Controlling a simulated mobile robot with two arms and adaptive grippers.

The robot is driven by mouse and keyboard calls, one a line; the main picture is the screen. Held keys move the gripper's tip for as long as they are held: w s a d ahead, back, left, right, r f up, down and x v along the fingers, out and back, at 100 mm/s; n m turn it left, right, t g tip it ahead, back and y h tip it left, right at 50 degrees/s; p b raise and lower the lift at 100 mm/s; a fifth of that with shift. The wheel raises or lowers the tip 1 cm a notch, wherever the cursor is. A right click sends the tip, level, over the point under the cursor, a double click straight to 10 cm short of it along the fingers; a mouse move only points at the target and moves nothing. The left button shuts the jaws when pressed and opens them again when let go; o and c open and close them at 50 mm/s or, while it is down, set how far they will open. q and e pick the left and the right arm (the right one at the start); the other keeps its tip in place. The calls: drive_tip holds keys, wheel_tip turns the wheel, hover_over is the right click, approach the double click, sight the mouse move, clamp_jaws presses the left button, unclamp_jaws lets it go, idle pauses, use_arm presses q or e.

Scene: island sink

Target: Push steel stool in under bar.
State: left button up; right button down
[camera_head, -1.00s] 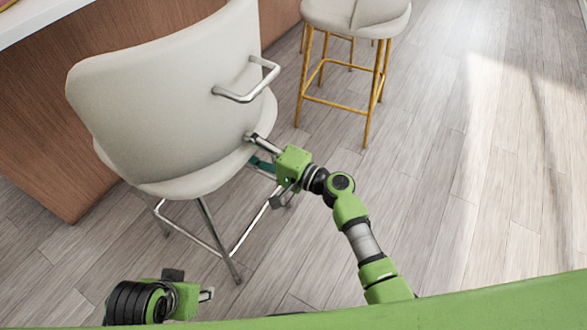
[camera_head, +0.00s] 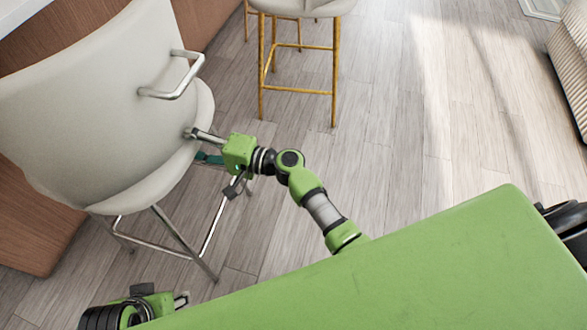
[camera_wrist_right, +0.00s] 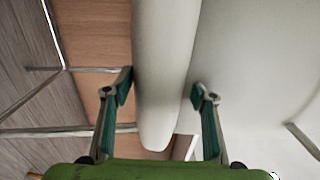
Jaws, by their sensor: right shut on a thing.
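The steel stool (camera_head: 90,100), with a cream seat and back, chrome handle and steel legs, stands at the left of the head view. Its back is toward me. The bar shows as a brown wood panel (camera_head: 30,235) behind it, with a pale top (camera_head: 18,12) at the corner. My right gripper (camera_head: 205,146) is shut on the stool's seat edge. In the right wrist view its teal fingers (camera_wrist_right: 158,92) lie on both sides of the cream seat edge (camera_wrist_right: 163,65). My left gripper (camera_head: 182,300) is low at the left, partly hidden, its jaws unclear.
A second cream stool with gold legs (camera_head: 333,85) stands beyond, to the right of the steel stool. Wooden floor (camera_head: 420,130) is open to the right. A ribbed beige piece (camera_head: 572,60) stands at the far right edge, near a pale mat (camera_head: 543,8).

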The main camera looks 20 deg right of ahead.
drive_tip(key=shift+w+a+f, duration=0.25)
drive_tip(key=shift+a+f, duration=0.25)
drive_tip(key=shift+a, duration=0.1)
drive_tip(key=shift+s+d+r, duration=0.1)
drive_tip(key=shift+r, duration=0.1)
use_arm(q)
drive_tip(key=shift+w+a+r, duration=0.1)
drive_tip(key=shift+w+a, duration=0.3)
use_arm(e)
drive_tip(key=shift+f, duration=0.1)
drive_tip(key=c, duration=0.9)
unclamp_jaws()
use_arm(q)
drive_tip(key=shift+s+d, duration=0.2)
drive_tip(key=shift+s, duration=0.15)
use_arm(e)
drive_tip(key=shift+d+r, duration=0.15)
drive_tip(key=shift+r, duration=0.15)
